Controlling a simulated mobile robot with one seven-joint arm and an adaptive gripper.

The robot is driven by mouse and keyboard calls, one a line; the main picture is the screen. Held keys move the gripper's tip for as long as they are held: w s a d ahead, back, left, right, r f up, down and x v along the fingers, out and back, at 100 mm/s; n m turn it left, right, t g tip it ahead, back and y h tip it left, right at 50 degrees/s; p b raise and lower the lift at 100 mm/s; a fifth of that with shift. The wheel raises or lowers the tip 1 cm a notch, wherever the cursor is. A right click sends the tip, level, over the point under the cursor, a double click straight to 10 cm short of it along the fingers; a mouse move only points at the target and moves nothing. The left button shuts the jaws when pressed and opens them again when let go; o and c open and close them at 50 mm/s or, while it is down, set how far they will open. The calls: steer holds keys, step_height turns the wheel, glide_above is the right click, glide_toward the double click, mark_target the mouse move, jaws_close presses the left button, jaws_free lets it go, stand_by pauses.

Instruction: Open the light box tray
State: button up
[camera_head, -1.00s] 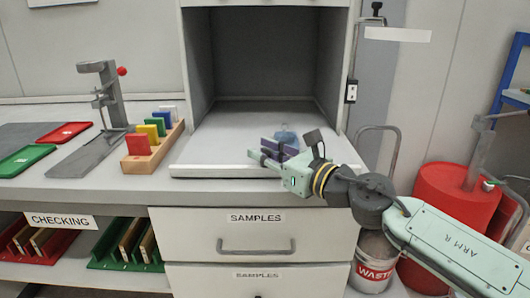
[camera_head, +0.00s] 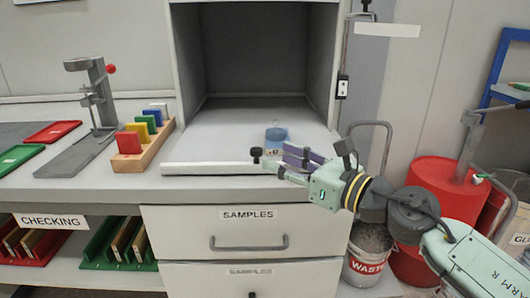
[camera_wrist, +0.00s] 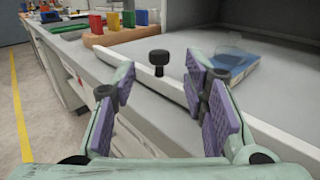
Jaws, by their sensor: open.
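The light box tray is the pale flat tray (camera_head: 215,140) on the floor of the grey light box (camera_head: 255,55). Its white front lip (camera_head: 205,168) lies along the bench edge. A black knob (camera_head: 256,153) stands at the lip; it also shows in the wrist view (camera_wrist: 159,57). My gripper (camera_head: 288,160) is at the right front of the tray, just right of the knob. In the wrist view my gripper (camera_wrist: 160,88) is open, with its purple pads apart and empty. The knob appears beyond and between the fingertips, with no visible contact. A blue object (camera_head: 277,134) sits on the tray.
A wooden rack of coloured blocks (camera_head: 145,150) and a grey stand (camera_head: 100,95) are left of the light box. Below is a drawer marked SAMPLES (camera_head: 245,231) with a handle. A red drum (camera_head: 437,185) and waste bin (camera_head: 368,255) stand at the right.

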steer(key=v, duration=0.4)
steer(key=shift+s+d, duration=0.1)
steer(key=shift+s, duration=0.1)
